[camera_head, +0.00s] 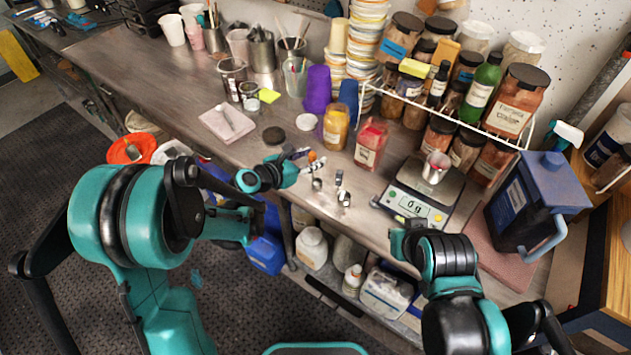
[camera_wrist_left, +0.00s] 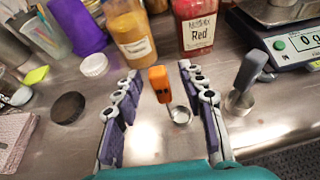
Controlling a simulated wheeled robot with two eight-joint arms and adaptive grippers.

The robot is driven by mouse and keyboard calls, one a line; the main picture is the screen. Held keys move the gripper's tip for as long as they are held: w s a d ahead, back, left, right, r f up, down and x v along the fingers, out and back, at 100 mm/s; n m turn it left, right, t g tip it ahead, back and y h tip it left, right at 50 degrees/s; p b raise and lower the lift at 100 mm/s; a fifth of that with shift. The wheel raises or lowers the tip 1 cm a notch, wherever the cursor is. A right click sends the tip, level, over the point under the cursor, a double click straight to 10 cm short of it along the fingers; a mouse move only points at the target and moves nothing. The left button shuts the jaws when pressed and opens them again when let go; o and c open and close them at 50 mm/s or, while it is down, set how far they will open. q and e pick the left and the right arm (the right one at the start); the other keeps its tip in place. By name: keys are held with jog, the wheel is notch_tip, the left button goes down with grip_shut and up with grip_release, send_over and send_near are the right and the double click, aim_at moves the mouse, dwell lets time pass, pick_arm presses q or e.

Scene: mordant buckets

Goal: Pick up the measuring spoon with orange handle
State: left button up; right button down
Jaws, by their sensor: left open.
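The measuring spoon with the orange handle stands on the metal bench. In the left wrist view its orange handle (camera_wrist_left: 159,82) points up and its small metal cup (camera_wrist_left: 181,114) rests on the bench. In the head view the handle (camera_head: 312,156) is partly hidden by my left gripper (camera_head: 306,162). My left gripper is open, with its purple-padded fingers (camera_wrist_left: 158,72) on either side of the orange handle and a visible gap on both sides. My right gripper (camera_head: 400,243) is low at the bench's front edge by the scale; its fingers are not clear.
A grey-handled measuring spoon (camera_wrist_left: 250,72) stands just right of my left gripper. Behind are a yellow jar (camera_head: 335,127) and a red jar (camera_head: 370,145). A digital scale (camera_head: 421,195) is to the right. Lids and a pink pad (camera_head: 226,123) lie left.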

pick_arm(q)
jog(key=shift+w+d+f, duration=0.25)
jog(key=shift+w+d, duration=0.05)
jog(key=shift+w, duration=0.1)
jog(key=shift+s+r, duration=0.1)
jog(key=c, duration=0.4)
grip_shut()
notch_tip(320, 180, up, 4)
jog(key=shift+r+p, duration=0.15)
jog(key=shift+p, duration=0.85)
jog(key=s+d+r+p, duration=0.2)
jog(key=s+d+r, duration=0.2)
jog(key=d, duration=0.6)
notch_tip(320, 180, up, 3)
jog(key=shift+d+f+p, duration=0.15)
jog(key=shift+d+p, duration=0.2)
jog(key=shift+d, duration=0.05)
